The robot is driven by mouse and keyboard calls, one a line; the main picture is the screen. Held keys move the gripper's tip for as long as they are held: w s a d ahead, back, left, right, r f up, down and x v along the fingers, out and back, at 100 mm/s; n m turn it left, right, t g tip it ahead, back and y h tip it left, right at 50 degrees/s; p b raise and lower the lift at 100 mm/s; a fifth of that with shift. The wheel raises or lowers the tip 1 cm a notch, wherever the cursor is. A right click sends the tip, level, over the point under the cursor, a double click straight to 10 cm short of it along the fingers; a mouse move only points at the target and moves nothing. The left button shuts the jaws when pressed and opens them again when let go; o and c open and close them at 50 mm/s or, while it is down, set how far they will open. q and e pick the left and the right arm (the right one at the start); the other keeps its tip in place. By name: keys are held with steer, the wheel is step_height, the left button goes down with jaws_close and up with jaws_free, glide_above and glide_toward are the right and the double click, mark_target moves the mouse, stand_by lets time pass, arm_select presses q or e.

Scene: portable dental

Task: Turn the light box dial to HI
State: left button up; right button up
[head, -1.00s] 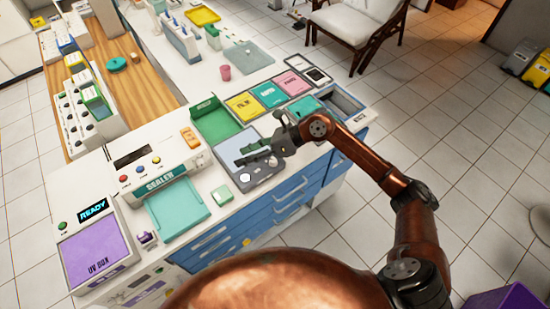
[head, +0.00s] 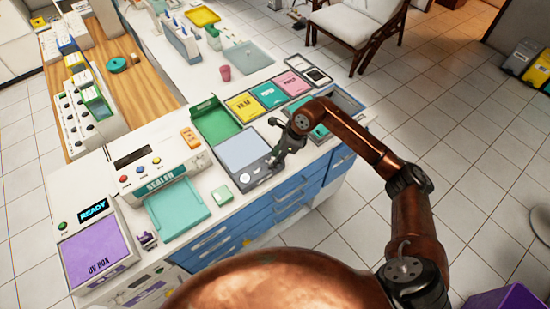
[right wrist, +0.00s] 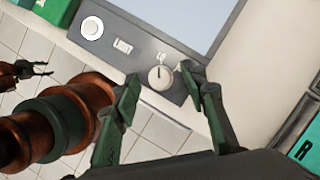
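The light box (head: 243,150) stands on the counter with its pale panel facing up. In the right wrist view its grey front strip holds a white round button (right wrist: 92,27), a LIGHT label and the pale round dial (right wrist: 160,77). The dial's mark points roughly toward the top of that view; small lettering beside it is hard to read. My right gripper (right wrist: 161,80) is open, its fingers on either side of the dial; I cannot tell whether they touch it. In the head view this gripper (head: 280,152) hides the dial. My left gripper (right wrist: 42,69) looks open and empty, away from the box.
A green tray (head: 213,120), a yellow film box (head: 243,106) and a teal box (head: 268,95) lie behind the light box. Blue drawers (head: 290,192) are below.

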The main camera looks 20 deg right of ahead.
steer(key=shift+f, duration=0.15)
steer(key=shift+c, duration=0.3)
jaws_close()
